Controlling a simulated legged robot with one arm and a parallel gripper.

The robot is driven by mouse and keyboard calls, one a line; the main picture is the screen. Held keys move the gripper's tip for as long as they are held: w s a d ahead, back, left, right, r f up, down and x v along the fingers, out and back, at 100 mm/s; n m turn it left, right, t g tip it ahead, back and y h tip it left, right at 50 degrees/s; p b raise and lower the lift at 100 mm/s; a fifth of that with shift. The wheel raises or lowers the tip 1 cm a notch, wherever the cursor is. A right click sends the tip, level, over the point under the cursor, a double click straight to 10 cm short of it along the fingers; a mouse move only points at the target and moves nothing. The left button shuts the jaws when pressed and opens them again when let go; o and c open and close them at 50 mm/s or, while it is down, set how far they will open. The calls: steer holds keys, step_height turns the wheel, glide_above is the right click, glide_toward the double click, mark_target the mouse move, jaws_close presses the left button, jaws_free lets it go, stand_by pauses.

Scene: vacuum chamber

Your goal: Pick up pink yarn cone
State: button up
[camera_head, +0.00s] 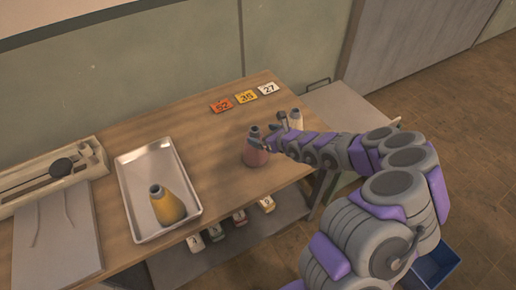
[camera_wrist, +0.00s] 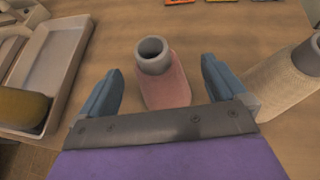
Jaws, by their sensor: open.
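The pink yarn cone (camera_head: 255,152) stands upright on the wooden table, near its right end. It has a grey top with a round opening. In the wrist view the pink yarn cone (camera_wrist: 165,80) lies between the two blue-grey fingers of my gripper (camera_wrist: 160,85), with a visible space on each side. The lower part of the cone is hidden by the gripper's palm. My gripper (camera_head: 268,138) is open and holds nothing; in the head view it is at the cone, partly hiding it.
A cream cone (camera_wrist: 290,78) stands close to the right of my gripper; its top shows in the head view (camera_head: 296,119). A metal tray (camera_head: 135,184) holds a yellow cone (camera_head: 167,204) at left. Numbered cards (camera_head: 245,97) lie at the back. Bare table lies between tray and pink cone.

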mark_target(256, 135)
steer(key=a, duration=0.2)
steer(key=a+f, duration=0.1)
steer(key=shift+w, duration=0.35)
steer(key=shift+w+a+f, duration=0.1)
steer(key=shift+w+d+f, duration=0.1)
steer(key=shift+w+f, duration=0.2)
steer(key=shift+w, duration=0.2)
steer(key=shift+w+d+f, duration=0.1)
steer(key=shift+w+f, duration=0.2)
steer(key=shift+w, duration=0.2)
steer(key=shift+w+a+f, duration=0.2)
steer(key=shift+f, duration=0.05)
steer(key=shift+w+a+f, duration=0.1)
steer(key=shift+w+a, duration=0.1)
steer(key=shift+a, duration=0.05)
steer(key=shift+w+a+f, duration=0.1)
steer(key=shift+a, duration=0.9)
steer(key=shift+c, duration=0.2)
steer(key=shift+d, duration=0.8)
steer(key=c, duration=0.6)
steer(key=shift+a, duration=0.1)
steer(key=shift+c, duration=1.4)
steer(key=shift+a, duration=0.4)
steer(key=c, duration=0.4)
steer(key=shift+d, duration=0.1)
steer(key=c, duration=0.5)
